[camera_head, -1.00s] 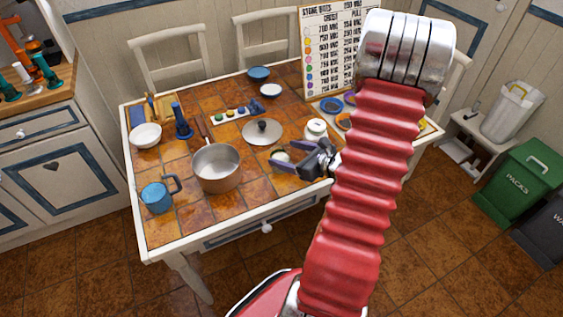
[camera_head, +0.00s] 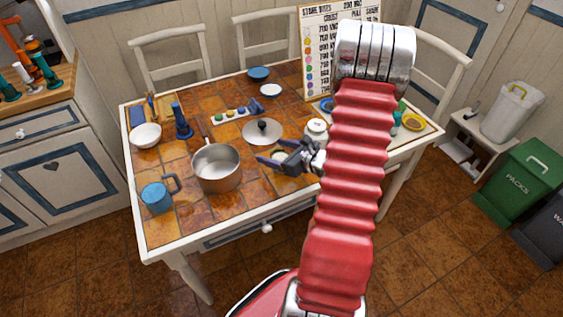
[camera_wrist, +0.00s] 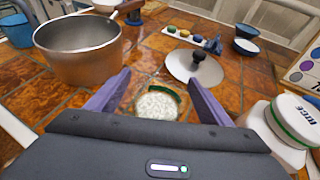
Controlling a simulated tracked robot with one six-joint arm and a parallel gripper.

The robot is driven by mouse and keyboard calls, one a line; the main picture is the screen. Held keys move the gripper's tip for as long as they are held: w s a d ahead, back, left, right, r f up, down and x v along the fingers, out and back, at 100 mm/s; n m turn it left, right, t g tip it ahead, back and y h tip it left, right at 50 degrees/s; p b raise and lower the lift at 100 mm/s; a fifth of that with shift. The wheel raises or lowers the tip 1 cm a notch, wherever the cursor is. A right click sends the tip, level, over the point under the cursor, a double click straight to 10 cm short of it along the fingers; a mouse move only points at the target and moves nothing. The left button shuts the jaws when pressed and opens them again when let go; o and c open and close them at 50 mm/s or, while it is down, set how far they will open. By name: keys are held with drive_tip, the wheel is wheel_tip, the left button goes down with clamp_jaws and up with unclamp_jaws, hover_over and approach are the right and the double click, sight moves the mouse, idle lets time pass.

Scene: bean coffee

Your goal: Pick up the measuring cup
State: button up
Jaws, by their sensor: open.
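A small round cup (camera_wrist: 157,104) filled with white grains, with a green band at its far rim, stands on the tiled table. It looks like the measuring cup. In the wrist view it sits between the two purple fingers of my gripper (camera_wrist: 159,80), with gaps on both sides. In the head view my gripper (camera_head: 266,157) is low over the table, open, right of the pot. There the cup (camera_head: 279,156) is mostly hidden by the fingers. Its lower side is hidden by my gripper body in the wrist view.
A metal pot (camera_head: 217,170) stands left of my gripper, a blue mug (camera_head: 158,196) beyond it. A lid (camera_head: 262,131) lies behind. A white jar (camera_wrist: 290,120) stands close on the right. A white bowl (camera_head: 146,135) and a recipe board (camera_head: 322,60) are farther off.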

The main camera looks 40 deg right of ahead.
drive_tip(key=shift+w+f, duration=0.2)
drive_tip(key=shift+w, duration=0.35)
drive_tip(key=shift+a, duration=0.1)
drive_tip(key=c, duration=1.3)
drive_tip(key=shift+r, duration=0.2)
drive_tip(key=shift+r, duration=4.8)
